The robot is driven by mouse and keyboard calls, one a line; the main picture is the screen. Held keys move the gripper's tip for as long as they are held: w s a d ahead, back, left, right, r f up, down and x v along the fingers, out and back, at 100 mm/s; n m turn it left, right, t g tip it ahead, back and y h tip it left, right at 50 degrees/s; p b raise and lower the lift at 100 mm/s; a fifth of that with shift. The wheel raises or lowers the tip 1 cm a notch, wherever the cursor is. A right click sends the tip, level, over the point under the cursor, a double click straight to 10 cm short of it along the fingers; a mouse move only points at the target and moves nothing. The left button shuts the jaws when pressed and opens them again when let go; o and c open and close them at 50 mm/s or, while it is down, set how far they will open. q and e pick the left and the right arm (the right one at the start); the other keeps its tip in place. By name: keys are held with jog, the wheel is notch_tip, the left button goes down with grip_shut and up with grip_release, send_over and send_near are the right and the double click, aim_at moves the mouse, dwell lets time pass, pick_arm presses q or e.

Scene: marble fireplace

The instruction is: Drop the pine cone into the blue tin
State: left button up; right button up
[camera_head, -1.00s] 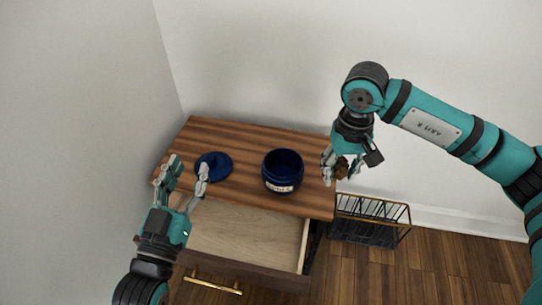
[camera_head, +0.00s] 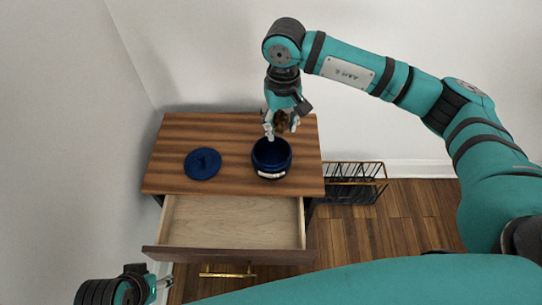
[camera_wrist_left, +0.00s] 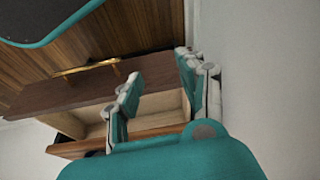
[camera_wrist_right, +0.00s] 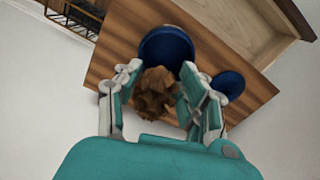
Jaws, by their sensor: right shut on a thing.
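The blue tin (camera_head: 271,160) stands open and upright on the right part of the wooden cabinet top, a pale label on its front. Its blue lid (camera_head: 202,163) lies flat on the cabinet top to its left. My right gripper (camera_head: 281,128) is shut on the brown pine cone (camera_head: 283,120), just above the tin's back rim. In the right wrist view the pine cone (camera_wrist_right: 155,92) sits between the fingers, with the tin (camera_wrist_right: 166,47) beyond it. My left gripper (camera_head: 160,287) is low at the left front, away from the tin. Its fingers (camera_wrist_left: 156,85) are apart and empty.
The cabinet's drawer (camera_head: 235,220) is pulled out and looks empty, with a brass handle (camera_head: 226,271) on its front. A black wire rack (camera_head: 352,182) stands on the floor at the right. Walls close off the left and back.

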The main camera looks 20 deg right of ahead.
pick_arm(q)
jog(key=shift+f+b, duration=0.45)
jog(key=shift+b, duration=0.5)
pick_arm(e)
notch_tip(320, 180, down, 5)
jog(key=o, duration=0.9)
jog(key=shift+o, duration=0.2)
notch_tip(320, 180, up, 12)
